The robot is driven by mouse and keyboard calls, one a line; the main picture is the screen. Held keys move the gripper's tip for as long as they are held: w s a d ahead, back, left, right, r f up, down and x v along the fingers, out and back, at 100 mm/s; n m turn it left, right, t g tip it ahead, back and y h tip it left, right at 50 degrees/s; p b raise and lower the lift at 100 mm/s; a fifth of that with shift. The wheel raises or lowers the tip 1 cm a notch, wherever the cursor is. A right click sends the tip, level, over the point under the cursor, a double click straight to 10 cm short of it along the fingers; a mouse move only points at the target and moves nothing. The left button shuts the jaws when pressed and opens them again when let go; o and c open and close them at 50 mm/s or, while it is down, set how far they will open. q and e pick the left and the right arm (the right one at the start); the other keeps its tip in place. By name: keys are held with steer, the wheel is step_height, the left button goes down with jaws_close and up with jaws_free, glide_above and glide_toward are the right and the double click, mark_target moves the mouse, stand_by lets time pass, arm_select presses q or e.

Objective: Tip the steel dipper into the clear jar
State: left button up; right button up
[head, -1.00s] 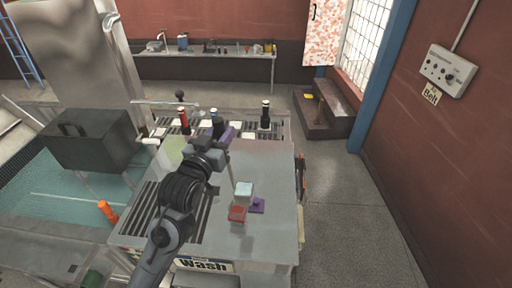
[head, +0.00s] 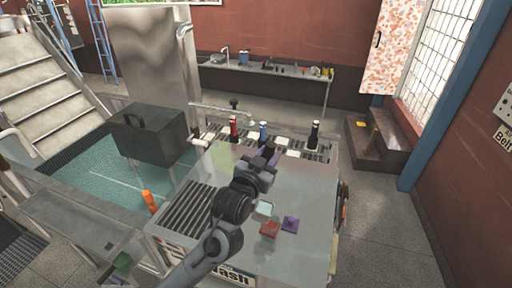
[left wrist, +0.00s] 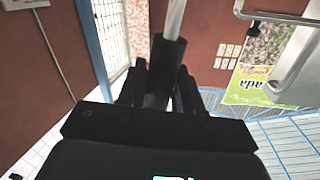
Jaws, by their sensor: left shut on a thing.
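My left gripper (head: 268,158) is over the steel worktable (head: 310,190), shut on a dark handle. In the left wrist view the handle (left wrist: 167,55) stands between the fingers, and a pale steel shaft (left wrist: 175,15) runs up from it out of the picture. I take this to be the dipper; its cup does not show. A small clear, pale box-like jar (head: 264,208) is on the table, just right of my left wrist and partly hidden by it. The gripper appears beyond the jar; its height above the table is unclear. My right gripper is not in view.
A red block (head: 270,229) and a purple lid-like piece (head: 290,223) sit close to the jar. Dark and red bottles (head: 313,134) (head: 233,128) stand along the table's back edge. A slatted drain (head: 190,208) lies left of my arm. The table's right side is clear.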

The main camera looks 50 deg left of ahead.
arm_select(q)
steer(key=w+d+f+m+g+p, duration=0.1)
steer(key=w+d+f+m+p, duration=0.25)
steer(key=d, duration=0.35)
steer(key=w+d+f+m+g+p, duration=0.1)
steer(key=w+d+f+m+p, duration=0.3)
steer(key=d, duration=0.3)
steer(key=w+d+f+m+y+b, duration=0.1)
steer(key=w+d+f+m, duration=0.1)
steer(key=f, duration=0.4)
steer(key=w+d+f+m+y+b, duration=0.1)
steer(key=w+d+f+m, duration=0.1)
steer(key=d+f+m, duration=0.1)
step_height(320, 180, down, 3)
steer(key=shift+w+d+r+m+g, duration=0.15)
steer(key=shift+w+d+m+g, duration=0.25)
steer(key=shift+d, duration=0.4)
